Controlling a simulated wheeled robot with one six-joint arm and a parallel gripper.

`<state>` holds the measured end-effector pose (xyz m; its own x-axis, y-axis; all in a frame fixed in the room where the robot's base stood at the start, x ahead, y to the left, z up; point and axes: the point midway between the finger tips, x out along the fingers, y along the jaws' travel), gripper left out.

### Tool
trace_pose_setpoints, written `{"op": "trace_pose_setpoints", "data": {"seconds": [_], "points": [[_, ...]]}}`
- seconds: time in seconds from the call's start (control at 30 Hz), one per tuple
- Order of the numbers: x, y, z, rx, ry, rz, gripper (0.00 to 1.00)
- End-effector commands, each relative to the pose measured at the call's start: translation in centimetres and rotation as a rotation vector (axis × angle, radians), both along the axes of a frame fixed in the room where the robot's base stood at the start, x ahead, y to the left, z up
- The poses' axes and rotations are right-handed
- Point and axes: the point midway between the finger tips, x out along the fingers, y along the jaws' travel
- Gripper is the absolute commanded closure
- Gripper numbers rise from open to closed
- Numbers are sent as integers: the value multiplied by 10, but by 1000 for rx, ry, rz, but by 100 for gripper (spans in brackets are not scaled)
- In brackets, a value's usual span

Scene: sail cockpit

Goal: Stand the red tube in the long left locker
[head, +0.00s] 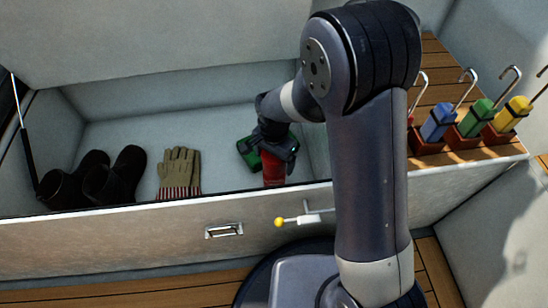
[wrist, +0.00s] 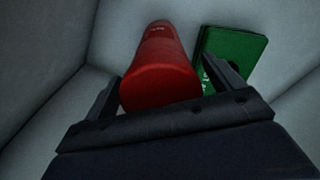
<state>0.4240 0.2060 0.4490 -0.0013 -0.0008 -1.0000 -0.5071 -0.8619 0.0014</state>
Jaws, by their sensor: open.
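The red tube (head: 273,170) is inside the long left locker (head: 140,232), near its right end and close behind the front wall. It looks upright in the head view, with its lower end hidden by the locker's front edge. My gripper (head: 276,151) is down in the locker at the tube's upper part. In the wrist view the red tube (wrist: 160,85) lies between the two open fingers of my gripper (wrist: 162,84), its round end facing the camera. I cannot tell whether either finger touches it.
A green case (wrist: 228,52) is right beside the tube; it also shows in the head view (head: 247,152). Dark boots (head: 115,178) and tan gloves (head: 179,172) are farther left in the locker. Flares or tools with hooks (head: 438,122) stand on the right-hand bench.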

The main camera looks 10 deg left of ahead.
Motion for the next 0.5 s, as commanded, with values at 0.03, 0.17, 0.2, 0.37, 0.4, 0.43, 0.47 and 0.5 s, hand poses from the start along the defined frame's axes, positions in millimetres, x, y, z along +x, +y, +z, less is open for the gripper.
{"op": "trace_pose_setpoints", "data": {"seconds": [0.03,0.17,0.2,0.37,0.4,0.43,0.47,0.5], "points": [[1,0,10,1,-2,0,12],[1,0,36,2,-4,0,12],[1,1,45,2,-4,0,12],[1,1,80,2,-4,0,12],[1,1,88,2,-4,0,12],[1,0,93,2,-4,0,12],[1,0,98,2,-3,0,12],[1,0,103,2,-4,0,12]]}}
